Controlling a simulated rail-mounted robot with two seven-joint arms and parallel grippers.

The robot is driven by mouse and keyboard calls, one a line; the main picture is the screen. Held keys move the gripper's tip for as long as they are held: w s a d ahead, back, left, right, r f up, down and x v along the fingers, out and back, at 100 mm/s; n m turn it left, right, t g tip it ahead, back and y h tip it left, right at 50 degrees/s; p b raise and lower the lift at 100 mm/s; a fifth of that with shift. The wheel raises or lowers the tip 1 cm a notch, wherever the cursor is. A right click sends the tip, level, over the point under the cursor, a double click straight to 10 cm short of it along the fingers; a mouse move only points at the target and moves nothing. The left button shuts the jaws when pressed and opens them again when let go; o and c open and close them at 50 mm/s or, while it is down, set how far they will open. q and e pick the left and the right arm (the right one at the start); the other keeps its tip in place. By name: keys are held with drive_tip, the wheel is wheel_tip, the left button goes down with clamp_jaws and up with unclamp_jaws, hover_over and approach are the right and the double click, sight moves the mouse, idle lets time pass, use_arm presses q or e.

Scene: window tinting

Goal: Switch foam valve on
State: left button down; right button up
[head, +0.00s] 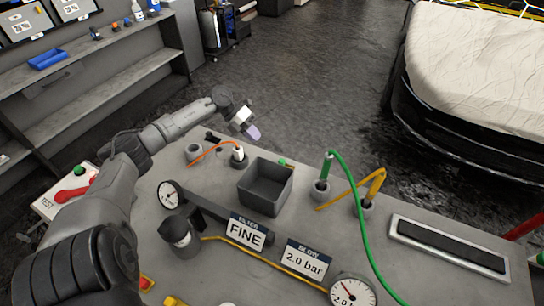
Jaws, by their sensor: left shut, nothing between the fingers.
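My left arm reaches in from the left over the grey workbench (400,220). My left gripper (250,128) is shut and empty, above the bench's far edge. It is apart from the white-tipped fitting with an orange hose (238,154) below it. No part is clearly labelled as the foam valve, so I cannot tell which it is. A red lever (72,194) lies beside a "TEST" label at the left, partly behind my arm. A green hose (329,160) and a yellow hose (377,181) rise from holders. My right gripper does not show.
A dark open bin (265,190) stands mid-bench. Round gauges (170,194), (352,292) and signs reading "FINE" (246,233) and "2.0 bar" (305,262) stand nearer. A long framed tray (448,246) lies right. A covered car (480,70) stands beyond; the floor between is clear.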

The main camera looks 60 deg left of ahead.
sight(282, 163)
use_arm(q)
drive_tip(key=shift+s+d, duration=0.1)
drive_tip(key=shift+s, duration=0.1)
drive_tip(key=shift+w+d+f, duration=0.2)
drive_tip(key=shift+d+f, duration=0.1)
drive_tip(key=shift+f, duration=0.15)
drive_tip(key=x, duration=0.7)
drive_tip(key=shift+d+f+b, duration=0.1)
drive_tip(key=shift+d+b, duration=0.1)
drive_tip(key=shift+b, duration=0.2)
drive_tip(key=shift+x, duration=0.8)
drive_tip(key=shift+d, duration=0.1)
